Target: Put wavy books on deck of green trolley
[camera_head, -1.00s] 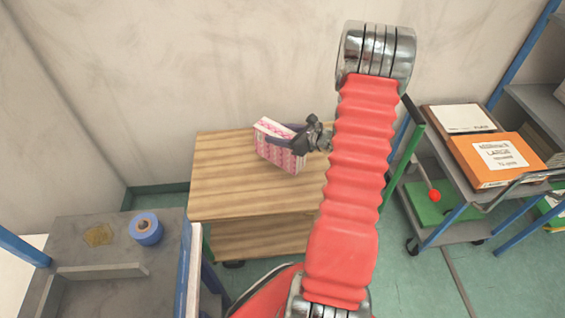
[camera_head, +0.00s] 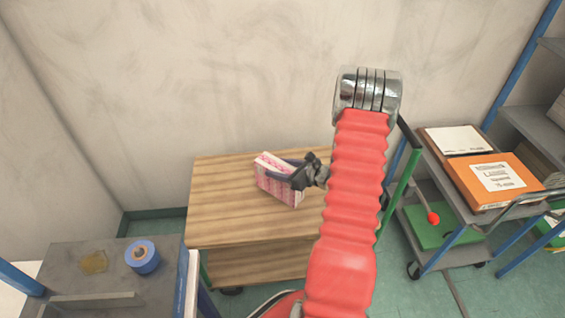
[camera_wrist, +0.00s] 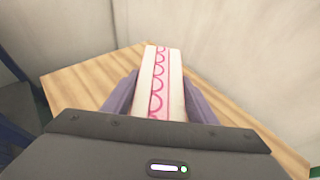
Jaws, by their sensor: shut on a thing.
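The wavy books (camera_head: 276,184), a white and pink block with a wavy pattern, stand nearly upright and a little tilted in the head view. My gripper (camera_head: 291,175) is shut on them, with one dark finger across their near face. The wrist view shows their narrow white edge with pink loops (camera_wrist: 158,85) between the two fingers. The green trolley has a wooden deck (camera_head: 225,195) and a green upright (camera_head: 402,178) at its right. The books are over the middle of this deck; I cannot tell whether their bottom touches it.
A grey bench with a blue tape roll (camera_head: 142,257) stands at the front left. A grey cart at the right carries an orange box (camera_head: 490,180) and a white-topped box (camera_head: 455,140). The wall is close behind the deck. The deck's left part is bare.

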